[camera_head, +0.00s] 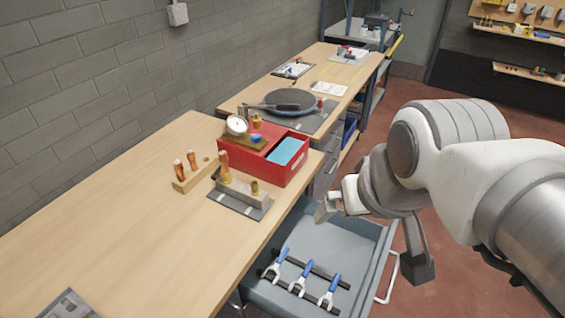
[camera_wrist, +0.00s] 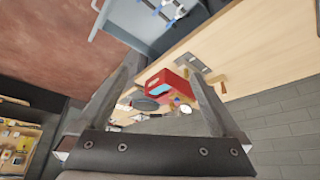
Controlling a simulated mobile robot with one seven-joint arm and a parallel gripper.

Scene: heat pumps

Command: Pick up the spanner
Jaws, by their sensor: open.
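Three spanners with blue handles and pale metal jaws lie in the open grey drawer (camera_head: 350,238): a left one (camera_head: 279,264), a middle one (camera_head: 301,277) and a right one (camera_head: 328,291). They rest across two dark strips. My gripper (camera_head: 372,242) is above the drawer's far right side, apart from the spanners and empty. In the wrist view my gripper's two fingers (camera_wrist: 164,70) are spread wide with nothing between them. The spanners show small at that view's top edge (camera_wrist: 166,10), partly cut off.
The wooden workbench (camera_head: 110,215) stands left of the drawer. On it are a red box (camera_head: 268,150) with a blue inside, a grey block fixture (camera_head: 240,198) and wooden-handled tools (camera_head: 184,172). The drawer's handle (camera_head: 390,280) sticks out at right. Reddish floor lies beyond.

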